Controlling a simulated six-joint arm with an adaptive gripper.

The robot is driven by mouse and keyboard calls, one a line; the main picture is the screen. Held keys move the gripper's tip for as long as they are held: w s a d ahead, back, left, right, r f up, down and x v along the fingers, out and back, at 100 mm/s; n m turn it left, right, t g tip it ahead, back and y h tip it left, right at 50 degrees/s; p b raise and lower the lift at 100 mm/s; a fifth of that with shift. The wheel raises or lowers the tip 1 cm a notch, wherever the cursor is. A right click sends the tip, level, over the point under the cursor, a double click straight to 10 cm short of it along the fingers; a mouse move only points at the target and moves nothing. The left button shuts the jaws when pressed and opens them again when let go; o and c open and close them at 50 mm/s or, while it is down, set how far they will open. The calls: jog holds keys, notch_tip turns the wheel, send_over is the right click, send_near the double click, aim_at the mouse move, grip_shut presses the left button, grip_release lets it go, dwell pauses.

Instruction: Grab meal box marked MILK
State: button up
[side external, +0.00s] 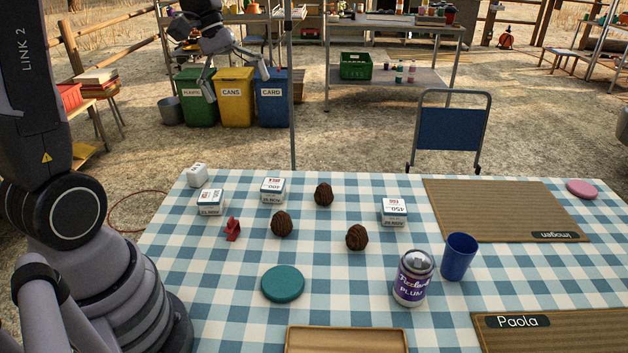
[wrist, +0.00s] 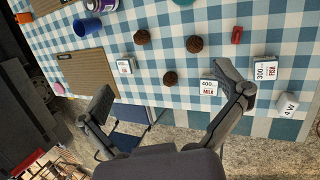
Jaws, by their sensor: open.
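The meal box marked MILK (wrist: 209,88) is a small white box with a blue-edged lid; its label reads 400 and MILK in the wrist view. It appears to be the middle back box (side external: 272,189) in the side view, standing on the checked cloth. My gripper (side external: 236,84) is open and empty, high up near the table's far edge, well apart from the box. In the wrist view my gripper (wrist: 166,82) has its fingers wide apart, and the MILK box lies beside the right finger in the picture. A box marked FISH (wrist: 265,69) and another box (wrist: 126,65) also show.
A purple can (side external: 413,278), blue cup (side external: 459,256), teal disc (side external: 283,284) and brown mats (side external: 505,210) occupy the front and right.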

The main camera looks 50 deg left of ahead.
jog(key=w+a+f+n+t+h, duration=0.2)
jog(key=w+a+f+n+h, duration=0.15)
jog(key=a+f+n, duration=0.45)
jog(key=w+a+f+n+t+h, duration=0.25)
jog(key=w+a+f+n, duration=0.2)
jog(key=a+f, duration=0.8)
jog(key=n+t, duration=0.3)
jog(key=n, duration=0.1)
send_near(268, 183)
jog(key=shift+s+a+r, duration=0.5)
jog(key=shift+s+r, duration=0.2)
jog(key=shift+r, duration=0.05)
jog(key=shift+f, duration=0.4)
jog(key=x, duration=1.3)
jog(key=shift+w+d+f, duration=0.1)
jog(key=shift+w, duration=0.15)
jog(key=shift+c, duration=0.3)
jog(key=c, duration=1.2)
jog(key=shift+c, duration=0.3)
